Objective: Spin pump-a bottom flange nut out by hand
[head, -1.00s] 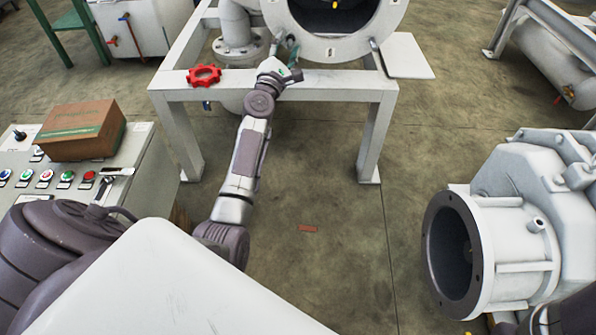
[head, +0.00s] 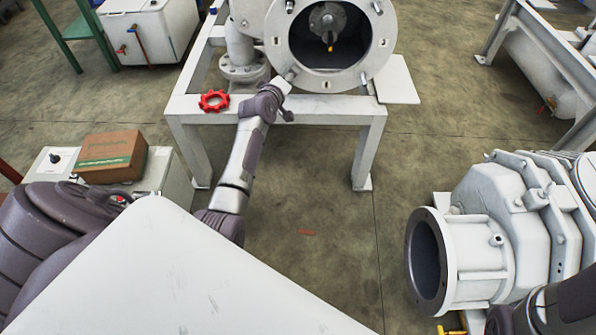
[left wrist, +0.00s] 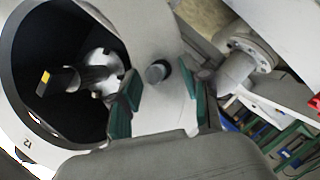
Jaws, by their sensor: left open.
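The pump (head: 322,75) has a large round white flange at the top centre of the head view, with studs spaced around its rim. My left gripper (head: 290,76) is at the flange's lower left, small and partly hidden by its own wrist. In the left wrist view its two green-padded fingers (left wrist: 162,90) are open. A dark round nut or stud end (left wrist: 157,72) on the flange face (left wrist: 160,35) appears between them, apart from both pads. Whether it is nut or bare stud is unclear. My right gripper is not in view.
The pump stands on a white frame (head: 330,108) with a red handwheel (head: 214,101) on its left. A cardboard box (head: 110,157) sits on a control cabinet at left. Another white machine (head: 480,250) stands at right. The floor between is open.

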